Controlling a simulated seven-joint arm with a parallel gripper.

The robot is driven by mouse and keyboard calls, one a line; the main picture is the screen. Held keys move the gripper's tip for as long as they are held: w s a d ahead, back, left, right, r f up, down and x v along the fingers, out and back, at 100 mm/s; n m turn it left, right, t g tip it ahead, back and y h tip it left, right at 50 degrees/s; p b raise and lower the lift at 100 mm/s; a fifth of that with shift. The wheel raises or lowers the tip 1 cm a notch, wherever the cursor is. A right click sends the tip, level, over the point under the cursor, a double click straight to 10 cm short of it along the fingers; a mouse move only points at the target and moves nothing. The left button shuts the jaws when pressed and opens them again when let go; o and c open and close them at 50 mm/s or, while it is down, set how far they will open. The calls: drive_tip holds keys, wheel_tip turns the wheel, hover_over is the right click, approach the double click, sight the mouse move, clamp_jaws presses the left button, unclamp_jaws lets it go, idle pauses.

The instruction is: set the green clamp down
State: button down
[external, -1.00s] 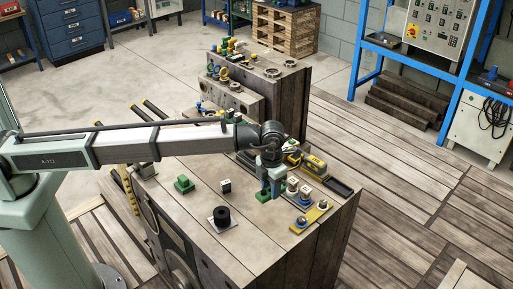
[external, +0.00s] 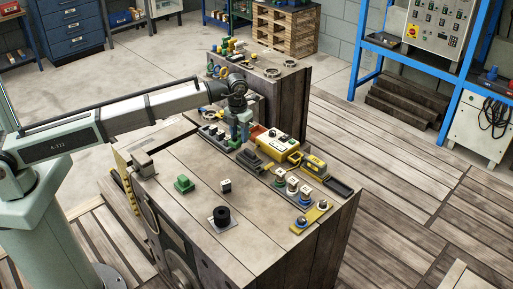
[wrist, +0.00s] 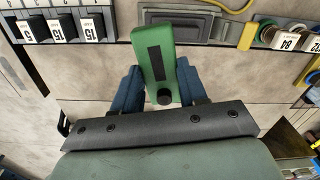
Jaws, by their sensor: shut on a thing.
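The green clamp (wrist: 151,42) is a flat green piece with a black strip along its face and a dark round knob at its near end. My gripper (wrist: 158,84) has its two blue fingers shut on the clamp, one on each side, in the wrist view. In the external view my gripper (external: 240,131) points down at the back of the near bench block, and the green clamp (external: 233,143) shows as a small green patch below the fingers. Whether the clamp touches the surface beneath it cannot be told.
A row of labelled blocks (wrist: 63,27) lies left of the clamp and a grey case (wrist: 197,24) lies beyond it.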

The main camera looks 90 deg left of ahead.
drive_tip(key=s+a+n, duration=0.1)
drive_tip(key=s+a, duration=0.3)
drive_tip(key=s, duration=0.6)
drive_tip(key=n, duration=0.1)
approach(202, 160)
drive_tip(key=shift+w+f, duration=0.15)
drive_tip(key=shift+f, duration=2.85)
drive_tip(key=shift+f, duration=0.15)
drive_tip(key=c, duration=0.6)
unclamp_jaws()
wheel_tip(202, 160, up, 12)
